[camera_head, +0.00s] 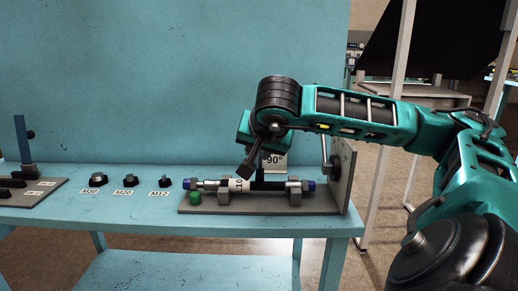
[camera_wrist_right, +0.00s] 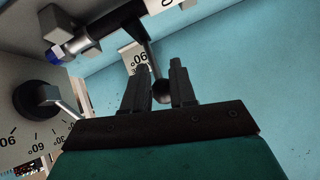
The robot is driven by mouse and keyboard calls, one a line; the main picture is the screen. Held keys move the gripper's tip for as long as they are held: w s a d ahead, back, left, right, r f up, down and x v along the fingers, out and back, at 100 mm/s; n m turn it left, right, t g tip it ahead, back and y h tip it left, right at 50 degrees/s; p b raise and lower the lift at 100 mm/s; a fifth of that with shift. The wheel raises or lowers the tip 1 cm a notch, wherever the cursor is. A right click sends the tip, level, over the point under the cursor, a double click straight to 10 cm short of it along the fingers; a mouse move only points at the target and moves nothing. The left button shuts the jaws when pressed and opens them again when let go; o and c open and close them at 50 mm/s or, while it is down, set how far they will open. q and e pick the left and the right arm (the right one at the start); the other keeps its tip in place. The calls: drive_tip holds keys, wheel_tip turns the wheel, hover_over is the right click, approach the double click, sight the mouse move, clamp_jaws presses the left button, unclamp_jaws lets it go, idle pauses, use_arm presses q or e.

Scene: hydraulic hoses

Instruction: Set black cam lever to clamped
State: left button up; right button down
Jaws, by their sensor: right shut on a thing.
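The black cam lever shows in the right wrist view as a dark rod ending in a round black knob (camera_wrist_right: 160,92). It rises beside the hose (camera_head: 266,185), which lies in the grey fixture (camera_head: 232,209) on the bench. My right gripper (camera_head: 247,170) reaches down from the upper right to just above the hose. In the right wrist view its two fingers (camera_wrist_right: 160,68) stand on either side of the knob, and it is shut on the lever. In the head view the gripper partly hides the lever. My left gripper is not in view.
A 90° label (camera_head: 274,161) stands behind the hose. An upright plate (camera_head: 345,180) with a dark dial hub (camera_wrist_right: 38,98) and angle marks closes the fixture's right end. A green button (camera_head: 195,197) sits front left. Black knobs labelled M30 (camera_head: 98,180), M20 and M12 stand farther left.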

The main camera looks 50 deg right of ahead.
drive_tip(key=c, duration=1.8)
unclamp_jaws()
drive_tip(key=shift+s+d+f, duration=0.1)
drive_tip(key=shift+s+f, duration=0.15)
drive_tip(key=shift+f, duration=0.05)
drive_tip(key=o, duration=0.3)
drive_tip(key=shift+w+d, duration=0.1)
drive_tip(key=shift+d, duration=0.2)
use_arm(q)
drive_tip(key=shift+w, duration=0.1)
use_arm(e)
drive_tip(key=o, duration=0.7)
drive_tip(key=shift+w+a+r, duration=0.1)
drive_tip(key=shift+r, duration=0.1)
use_arm(q)
drive_tip(key=shift+p, duration=0.3)
use_arm(e)
drive_tip(key=shift+r, duration=0.1)
use_arm(q)
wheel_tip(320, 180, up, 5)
drive_tip(key=p, duration=0.4)
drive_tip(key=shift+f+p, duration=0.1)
drive_tip(key=shift+p, duration=0.3)
use_arm(e)
drive_tip(key=v, duration=1.2)
drive_tip(key=shift+s+a+r, duration=0.2)
drive_tip(key=shift+a+r, duration=0.05)
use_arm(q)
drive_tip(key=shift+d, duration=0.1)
